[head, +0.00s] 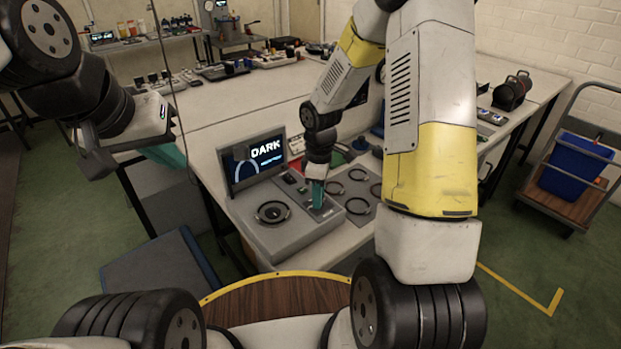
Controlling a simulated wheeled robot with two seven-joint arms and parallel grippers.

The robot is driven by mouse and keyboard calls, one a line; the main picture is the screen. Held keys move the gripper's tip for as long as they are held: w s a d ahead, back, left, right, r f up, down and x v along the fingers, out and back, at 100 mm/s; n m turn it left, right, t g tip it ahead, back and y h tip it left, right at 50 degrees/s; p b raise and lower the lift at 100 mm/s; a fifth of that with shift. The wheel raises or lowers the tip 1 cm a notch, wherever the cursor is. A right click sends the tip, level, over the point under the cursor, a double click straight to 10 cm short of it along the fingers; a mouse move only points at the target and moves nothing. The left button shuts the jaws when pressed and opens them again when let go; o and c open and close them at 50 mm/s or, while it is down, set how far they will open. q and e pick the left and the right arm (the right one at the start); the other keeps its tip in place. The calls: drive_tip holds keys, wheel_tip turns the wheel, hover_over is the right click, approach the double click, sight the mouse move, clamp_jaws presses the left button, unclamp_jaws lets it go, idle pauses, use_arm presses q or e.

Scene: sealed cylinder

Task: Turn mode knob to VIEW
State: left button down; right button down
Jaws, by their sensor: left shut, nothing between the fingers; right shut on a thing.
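A grey console (290,240) stands on the near edge of the table. Its tilted screen (254,160) reads DARK, beside an arc graphic. A round black dial (272,212) sits on the console's top, apart from both grippers. My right gripper (318,197) points down at the right part of the console. Its teal fingers are shut on what appears to be the mode knob, which the fingers hide. I cannot read any knob marking. My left gripper (168,153) is shut and empty, left of the console and clear of it.
A grey plate with several dark rings (357,190) lies right of the console. My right arm hides part of the table behind. Several devices (230,68) line the far bench. A cart with a blue bin (575,165) stands at the right.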

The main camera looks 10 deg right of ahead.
drive_tip(key=shift+n, duration=2)
drive_tip(key=c, duration=1.1)
unclamp_jaws()
drive_tip(key=shift+r, duration=0.1)
wheel_tip(320, 180, up, 8)
drive_tip(key=shift+f, duration=0.15)
